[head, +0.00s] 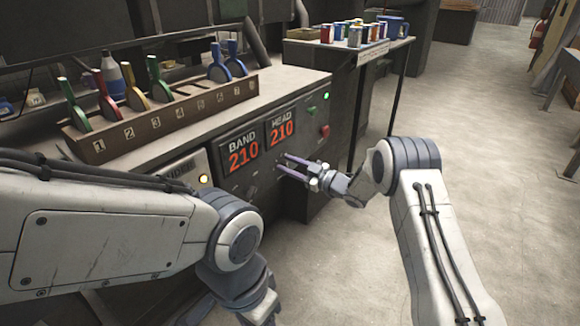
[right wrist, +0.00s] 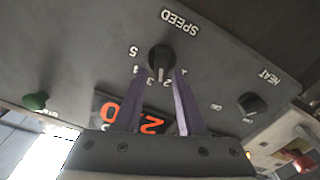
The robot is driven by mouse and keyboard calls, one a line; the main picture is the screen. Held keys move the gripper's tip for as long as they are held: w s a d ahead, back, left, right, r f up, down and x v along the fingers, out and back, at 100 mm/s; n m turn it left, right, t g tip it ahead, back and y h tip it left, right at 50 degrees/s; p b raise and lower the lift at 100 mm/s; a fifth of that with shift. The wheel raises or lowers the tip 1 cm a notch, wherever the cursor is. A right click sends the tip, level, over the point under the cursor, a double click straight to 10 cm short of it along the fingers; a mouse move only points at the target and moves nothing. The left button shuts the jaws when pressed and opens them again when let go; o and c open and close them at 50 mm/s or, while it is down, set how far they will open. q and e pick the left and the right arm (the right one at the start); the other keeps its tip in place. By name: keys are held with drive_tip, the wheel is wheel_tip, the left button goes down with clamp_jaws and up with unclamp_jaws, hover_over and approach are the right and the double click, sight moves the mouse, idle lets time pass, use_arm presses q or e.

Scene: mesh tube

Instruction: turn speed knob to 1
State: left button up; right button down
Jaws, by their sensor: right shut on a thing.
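The black speed knob (right wrist: 160,60) sits on the dark panel under the label SPEED, which is upside down in the right wrist view. Its white pointer mark aims down in the picture, around between the 3 and the 2. In the head view the right gripper (head: 282,166) reaches the panel below the displays; the knob is too small to make out. My left arm's gripper fingers do not show.
A heat knob (right wrist: 250,104) and a green button (right wrist: 36,100) flank the speed knob. Red displays (head: 262,142) read 210 and 210. A numbered rack (head: 165,120) of colored-handled tools stands on the bench top. A shelf (head: 352,46) with cans is behind.

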drive_tip(key=n, duration=0.1)
drive_tip(key=n+b, duration=0.1)
drive_tip(key=shift+s+f+n, duration=0.2)
drive_tip(key=shift+f+n, duration=0.15)
drive_tip(key=shift+n, duration=0.05)
drive_tip(key=shift+s+a+f+n+b, duration=0.1)
drive_tip(key=shift+f+n+b, duration=0.05)
drive_tip(key=shift+n+b, duration=1.2)
drive_tip(key=shift+s+a+f+n+b, duration=0.1)
drive_tip(key=shift+f+n+b, duration=0.1)
drive_tip(key=shift+n+b, duration=1.15)
drive_tip(key=shift+s+a+f+n+b, duration=0.15)
drive_tip(key=shift+n+b, duration=0.7)
drive_tip(key=shift+n, duration=0.95)
drive_tip(key=shift+d, duration=0.1)
drive_tip(key=c, duration=0.8)
unclamp_jaws()
drive_tip(key=shift+r, duration=0.1)
